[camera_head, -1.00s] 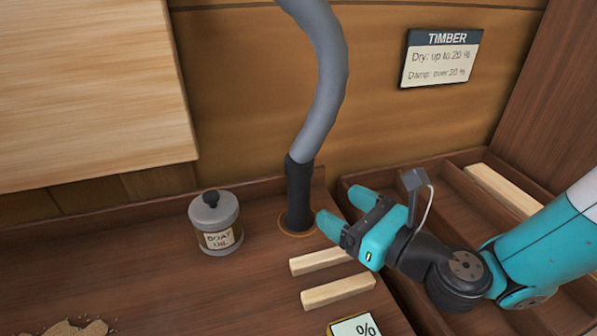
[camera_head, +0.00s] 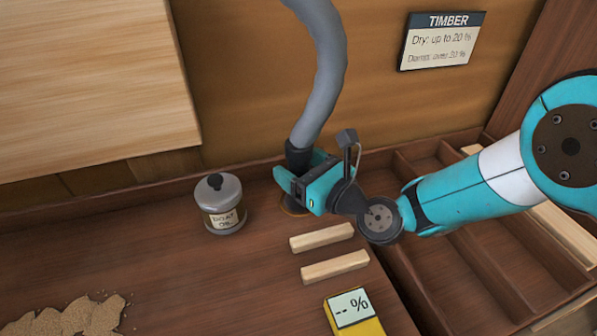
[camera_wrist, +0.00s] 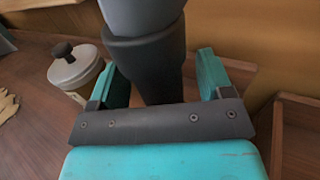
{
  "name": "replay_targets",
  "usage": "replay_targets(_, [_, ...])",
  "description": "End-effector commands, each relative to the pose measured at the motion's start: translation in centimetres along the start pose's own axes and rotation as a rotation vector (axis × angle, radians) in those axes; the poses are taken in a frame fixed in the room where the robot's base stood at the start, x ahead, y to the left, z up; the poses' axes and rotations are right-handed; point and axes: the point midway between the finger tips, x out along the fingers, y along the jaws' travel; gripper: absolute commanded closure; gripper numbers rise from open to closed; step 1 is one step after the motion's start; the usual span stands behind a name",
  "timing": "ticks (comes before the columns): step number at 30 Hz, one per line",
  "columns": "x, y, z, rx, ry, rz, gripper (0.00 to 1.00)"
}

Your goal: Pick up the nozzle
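The nozzle (camera_head: 297,156) is the black end piece of a thick grey hose (camera_head: 322,85). It stands upright on the bench, over a round ring mark at its foot. My gripper (camera_head: 296,180) is at the nozzle's lower part and hides much of it in the head view. In the wrist view the black nozzle (camera_wrist: 150,65) stands between the two teal fingers, with a visible gap on each side. My gripper is open around it.
A boat oil tin (camera_head: 220,203) stands left of the nozzle. Two wooden strips (camera_head: 322,237) and a yellow meter (camera_head: 354,313) lie in front. Wood shavings (camera_head: 70,316) lie at the front left. A divided tray (camera_head: 450,230) is at right.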

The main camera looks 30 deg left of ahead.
Motion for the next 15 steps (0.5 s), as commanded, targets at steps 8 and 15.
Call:
replay_targets(8, [-0.04, -0.02, 0.01, 0.0, 0.0, 0.0, 0.85])
replay_targets(15, [-0.03, -0.02, 0.16, 0.0, -0.001, 0.0, 0.85])
